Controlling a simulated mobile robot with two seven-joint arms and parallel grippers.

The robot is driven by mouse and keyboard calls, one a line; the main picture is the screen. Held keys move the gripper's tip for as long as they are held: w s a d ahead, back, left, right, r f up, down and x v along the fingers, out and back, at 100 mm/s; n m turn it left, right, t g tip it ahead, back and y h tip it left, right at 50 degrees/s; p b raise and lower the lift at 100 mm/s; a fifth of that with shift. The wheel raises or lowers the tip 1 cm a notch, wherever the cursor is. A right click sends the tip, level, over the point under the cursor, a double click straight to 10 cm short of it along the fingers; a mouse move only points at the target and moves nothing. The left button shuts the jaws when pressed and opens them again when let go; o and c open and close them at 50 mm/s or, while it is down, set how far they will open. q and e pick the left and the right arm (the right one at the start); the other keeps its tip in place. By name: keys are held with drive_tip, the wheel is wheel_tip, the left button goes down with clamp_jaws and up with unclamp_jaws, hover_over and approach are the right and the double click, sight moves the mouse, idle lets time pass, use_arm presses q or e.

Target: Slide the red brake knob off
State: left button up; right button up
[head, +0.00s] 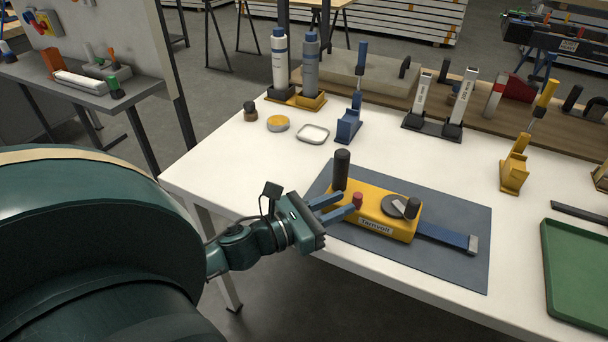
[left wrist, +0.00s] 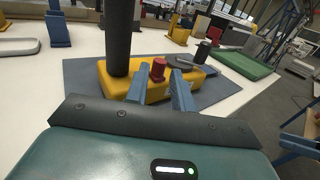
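The red brake knob (head: 358,199) stands on the yellow body of a tool (head: 377,222) labelled "Tensioli", which lies on a grey-blue mat (head: 460,215). The knob also shows in the left wrist view (left wrist: 158,69), framed in the gap between my blue fingers. My left gripper (head: 349,202) is open and reaches in from the left, its fingertips close to the knob. I cannot tell whether they touch it. My right gripper is not in view.
A black upright handle (head: 342,169) stands just behind the knob. A dark round disc with a black knob (head: 412,208) sits to its right, and a blue bar (head: 445,236) extends right. A green tray (head: 575,270) lies far right. Bottles and tools line the back.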

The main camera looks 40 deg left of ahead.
use_arm(q)
drive_tip(key=v, duration=0.8)
drive_tip(key=shift+b, duration=0.4)
